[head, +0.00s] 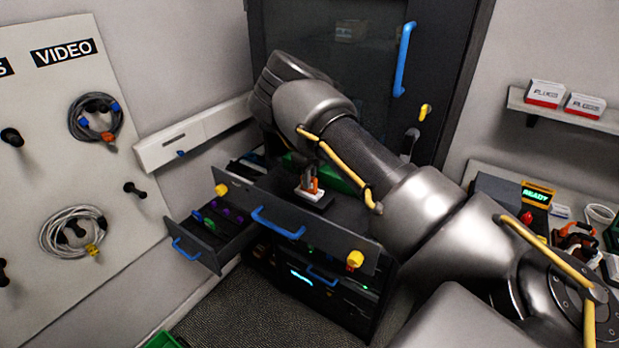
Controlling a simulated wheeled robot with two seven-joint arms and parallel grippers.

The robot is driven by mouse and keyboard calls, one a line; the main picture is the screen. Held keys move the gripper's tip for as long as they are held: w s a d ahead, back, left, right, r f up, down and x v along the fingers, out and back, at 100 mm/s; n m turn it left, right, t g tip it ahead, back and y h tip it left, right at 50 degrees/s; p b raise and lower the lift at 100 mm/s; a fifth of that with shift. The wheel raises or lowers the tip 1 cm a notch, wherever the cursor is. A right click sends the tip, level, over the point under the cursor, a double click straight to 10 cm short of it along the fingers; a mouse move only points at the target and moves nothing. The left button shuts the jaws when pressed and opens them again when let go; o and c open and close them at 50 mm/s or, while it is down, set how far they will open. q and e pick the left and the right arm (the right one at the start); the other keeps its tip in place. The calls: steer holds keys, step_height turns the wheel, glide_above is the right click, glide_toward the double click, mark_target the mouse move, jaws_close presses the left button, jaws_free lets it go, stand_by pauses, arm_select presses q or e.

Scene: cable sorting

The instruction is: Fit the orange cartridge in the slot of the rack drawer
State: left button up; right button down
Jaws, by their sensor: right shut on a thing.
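The rack drawer (335,230) is pulled out, with a blue handle on its dark front and yellow knobs at both ends. The orange cartridge (313,186), with a white part below it, is over a dark raised block inside the drawer. My right arm reaches in from the right above the drawer. My right gripper (308,177) is small in view, partly hidden by my arm, and shut on the cartridge. The slot is hidden, and I cannot tell whether the cartridge is in it or above it. My left gripper is not in view.
A smaller open drawer (212,235) with coloured plugs juts out at the left. A glass-doored cabinet (345,60) stands behind. Cables hang on the VIDEO board (130,160) at left. A side table at right holds a READY display (536,195) and a cup (599,214).

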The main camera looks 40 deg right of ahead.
steer(key=shift+f, duration=0.4)
stand_by(0.5)
steer(key=c, duration=0.8)
jaws_free()
steer(key=shift+r, duration=0.15)
steer(key=shift+r+p, duration=1.35)
steer(key=shift+r, duration=1)
steer(key=shift+r+p, duration=0.5)
steer(key=shift+r, duration=0.55)
steer(key=shift+f, duration=0.1)
